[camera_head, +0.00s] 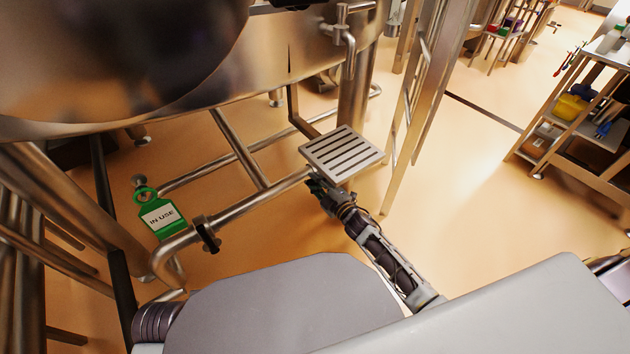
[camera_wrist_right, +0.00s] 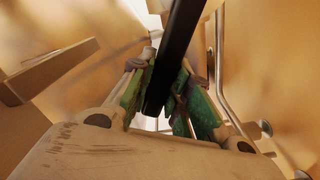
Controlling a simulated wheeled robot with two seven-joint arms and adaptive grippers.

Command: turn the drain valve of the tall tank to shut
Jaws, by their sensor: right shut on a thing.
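My right gripper (camera_head: 318,187) is low by the pipework, at the front left edge of a slotted metal step. In the right wrist view, the green-padded fingers of this gripper (camera_wrist_right: 163,88) are shut on a long black bar-shaped handle (camera_wrist_right: 180,40), which runs up between them. The handle's valve body is hidden, and I cannot make out this handle in the head view. Another black valve handle (camera_head: 207,235) sits on the steel pipe further left, apart from my gripper. My left gripper is not in view.
The slotted step (camera_head: 342,152) is close above my right gripper. A large steel vessel (camera_head: 110,55) fills the upper left. A green "IN USE" tag (camera_head: 161,215) hangs by the pipe (camera_head: 240,208). A shelf rack (camera_head: 572,110) stands at right, with clear floor before it.

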